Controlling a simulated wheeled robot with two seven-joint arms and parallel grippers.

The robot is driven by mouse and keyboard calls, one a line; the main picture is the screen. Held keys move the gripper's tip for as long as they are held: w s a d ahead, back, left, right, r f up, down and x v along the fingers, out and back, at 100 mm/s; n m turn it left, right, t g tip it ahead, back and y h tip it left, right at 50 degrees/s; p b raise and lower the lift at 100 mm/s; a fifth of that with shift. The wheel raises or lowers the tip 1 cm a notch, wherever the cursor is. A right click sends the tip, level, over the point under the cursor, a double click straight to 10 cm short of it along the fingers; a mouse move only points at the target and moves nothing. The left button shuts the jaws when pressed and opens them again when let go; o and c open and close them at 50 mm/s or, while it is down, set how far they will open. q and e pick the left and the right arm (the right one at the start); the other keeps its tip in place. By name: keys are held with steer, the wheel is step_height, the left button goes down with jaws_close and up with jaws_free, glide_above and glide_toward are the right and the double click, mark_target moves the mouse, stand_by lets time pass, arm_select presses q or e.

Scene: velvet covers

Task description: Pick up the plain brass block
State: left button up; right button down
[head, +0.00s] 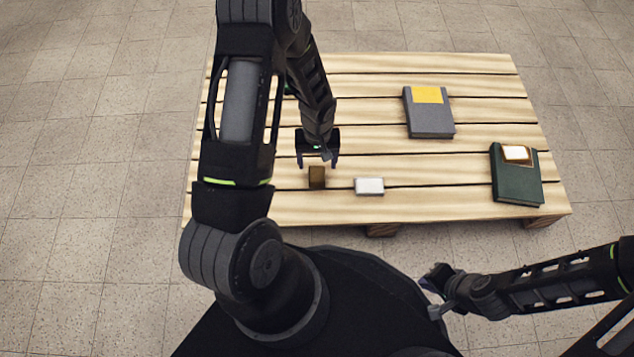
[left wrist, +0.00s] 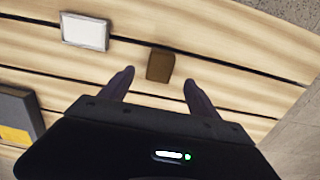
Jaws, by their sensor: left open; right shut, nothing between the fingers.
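A plain brown-gold block (head: 317,182), which looks like the brass block, stands on the slatted wooden pallet (head: 350,211) near its front edge. My left gripper (head: 317,164) is open, pointing down just behind the block in the head view. In the left wrist view the block (left wrist: 159,65) shows just past and between the two open fingertips (left wrist: 160,80); I see no contact. My right gripper (head: 433,295) is shut and empty, low in front of the pallet, far from the block.
A white-topped block (head: 369,186) lies close to the right of the brown one. A grey book (head: 430,122) with a yellow patch lies further back. A dark green book (head: 515,185) at the right bears a small pale-topped, brownish block (head: 517,153). Bare slats lie between them.

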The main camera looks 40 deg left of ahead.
mark_target(317, 173)
arm_select(q)
steer(key=shift+r, duration=0.1)
steer(key=shift+f+b, duration=0.5)
steer(key=shift+f, duration=0.85)
step_height(317, 173, down, 5)
steer(key=b, duration=0.3)
steer(key=shift+a+f, duration=0.1)
steer(key=shift+f, duration=0.05)
jaws_close()
stand_by(0.4)
